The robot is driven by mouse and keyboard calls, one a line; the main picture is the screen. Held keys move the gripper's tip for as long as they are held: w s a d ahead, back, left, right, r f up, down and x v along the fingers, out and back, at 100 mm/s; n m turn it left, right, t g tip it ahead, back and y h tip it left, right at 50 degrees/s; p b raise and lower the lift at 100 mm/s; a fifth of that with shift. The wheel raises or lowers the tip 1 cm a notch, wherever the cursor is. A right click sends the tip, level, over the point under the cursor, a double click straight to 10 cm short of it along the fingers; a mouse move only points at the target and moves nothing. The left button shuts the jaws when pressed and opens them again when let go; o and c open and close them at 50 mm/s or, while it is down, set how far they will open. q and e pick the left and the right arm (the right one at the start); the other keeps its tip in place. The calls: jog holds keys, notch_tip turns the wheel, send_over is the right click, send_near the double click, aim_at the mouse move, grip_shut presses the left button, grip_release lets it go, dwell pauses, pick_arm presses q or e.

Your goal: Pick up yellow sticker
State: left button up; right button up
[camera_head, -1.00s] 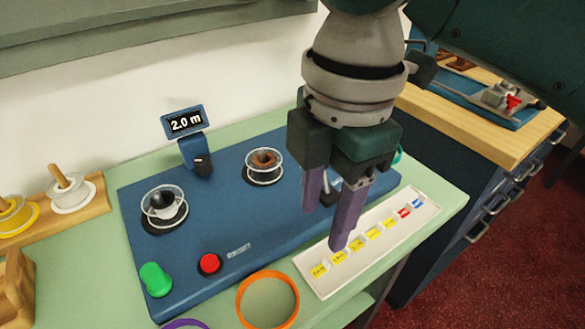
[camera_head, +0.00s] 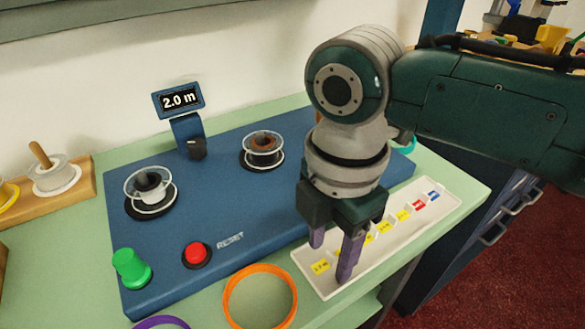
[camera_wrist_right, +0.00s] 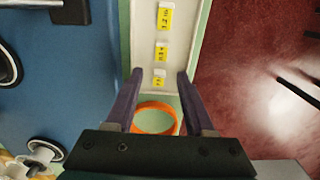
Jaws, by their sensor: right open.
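Several yellow stickers with small print lie in a row in a white tray (camera_head: 412,241). The nearest yellow sticker (camera_head: 321,267) is at the tray's front left end. A red sticker (camera_head: 420,204) and a blue sticker (camera_head: 433,195) lie at the far end. My right gripper (camera_head: 333,258) is open and empty, pointing down over the near part of the tray, and hides part of the row. In the right wrist view the nearest yellow sticker (camera_wrist_right: 159,80) shows just beyond the open fingertips (camera_wrist_right: 158,75), between them. My left gripper is not in view.
A blue machine base (camera_head: 215,205) with spools, a green button (camera_head: 131,268) and a red button (camera_head: 196,254) stands left of the tray. An orange ring (camera_head: 232,319) lies in front. The counter's right edge drops to the floor.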

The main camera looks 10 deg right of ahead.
jog(key=shift+f, duration=0.1)
grip_shut()
dwell(0.4)
